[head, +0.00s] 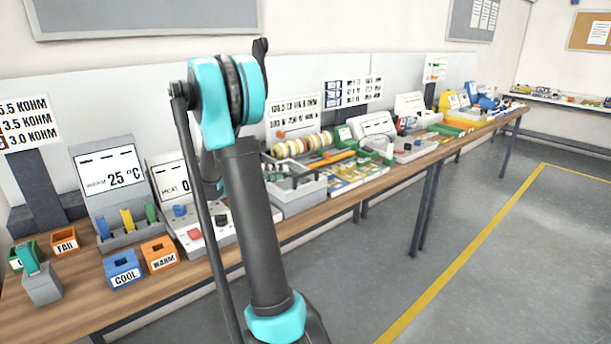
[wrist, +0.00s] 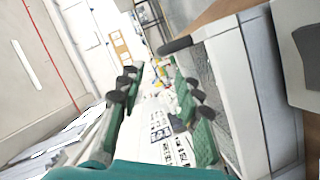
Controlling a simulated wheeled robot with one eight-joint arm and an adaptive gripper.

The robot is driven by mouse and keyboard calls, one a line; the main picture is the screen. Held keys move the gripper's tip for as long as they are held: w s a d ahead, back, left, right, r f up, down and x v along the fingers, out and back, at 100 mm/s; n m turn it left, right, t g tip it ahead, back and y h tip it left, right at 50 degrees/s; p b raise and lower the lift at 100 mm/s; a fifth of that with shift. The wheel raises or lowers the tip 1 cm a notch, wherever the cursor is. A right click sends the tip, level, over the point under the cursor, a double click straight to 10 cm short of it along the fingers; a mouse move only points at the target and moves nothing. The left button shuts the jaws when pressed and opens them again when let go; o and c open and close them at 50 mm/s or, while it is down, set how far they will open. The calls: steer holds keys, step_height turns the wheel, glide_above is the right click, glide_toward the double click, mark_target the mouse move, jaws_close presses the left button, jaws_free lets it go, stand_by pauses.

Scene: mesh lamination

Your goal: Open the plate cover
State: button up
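I cannot surely pick out the plate cover in either view. In the wrist view my gripper (wrist: 152,75) has its two green fingers apart, with nothing between them. A large pale box-like body (wrist: 232,85) fills the right of the wrist view. A dark rounded bar (wrist: 175,46) sticks out from its upper left edge, just right of the fingertips. I cannot tell whether a finger touches it. In the head view my arm stands in front of the bench, and my gripper cannot be made out.
A long wooden bench (head: 78,290) carries a 25 °C display (head: 112,175), a blue COOL bin (head: 122,268), an orange WARM bin (head: 160,253) and a grey tray (head: 303,199). More stations continue along it. The grey floor (head: 480,270) at right is clear.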

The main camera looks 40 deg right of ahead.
mark_target(307, 174)
steer(key=x, duration=1.1)
jaws_close()
